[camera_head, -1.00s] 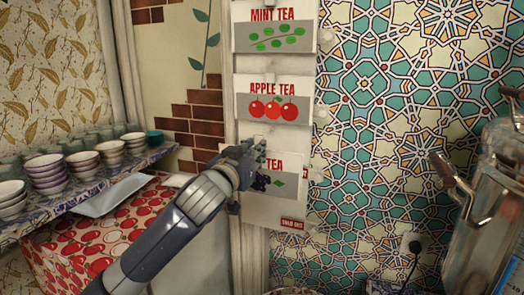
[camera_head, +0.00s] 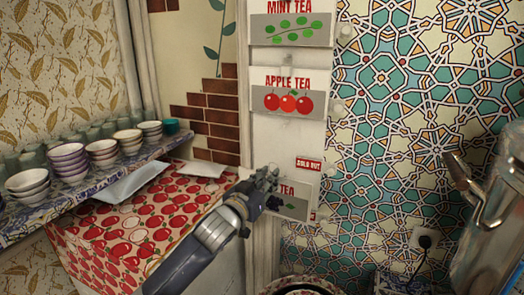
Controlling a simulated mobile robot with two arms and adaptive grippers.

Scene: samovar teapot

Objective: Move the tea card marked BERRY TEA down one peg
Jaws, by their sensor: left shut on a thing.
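Whether the card hangs on a peg there is hidden. Above it is a bare board space with a red SOLD OUT label (camera_head: 308,164). The APPLE TEA card (camera_head: 288,93) hangs above that space, and the MINT TEA card (camera_head: 292,30) is at the top. My right gripper is not in view.
A shelf (camera_head: 130,167) with stacked bowls (camera_head: 68,160) and cups stands on the left, above a box (camera_head: 160,225) with an apple pattern. A metal samovar (camera_head: 500,235) is at the right. A tiled wall lies between.

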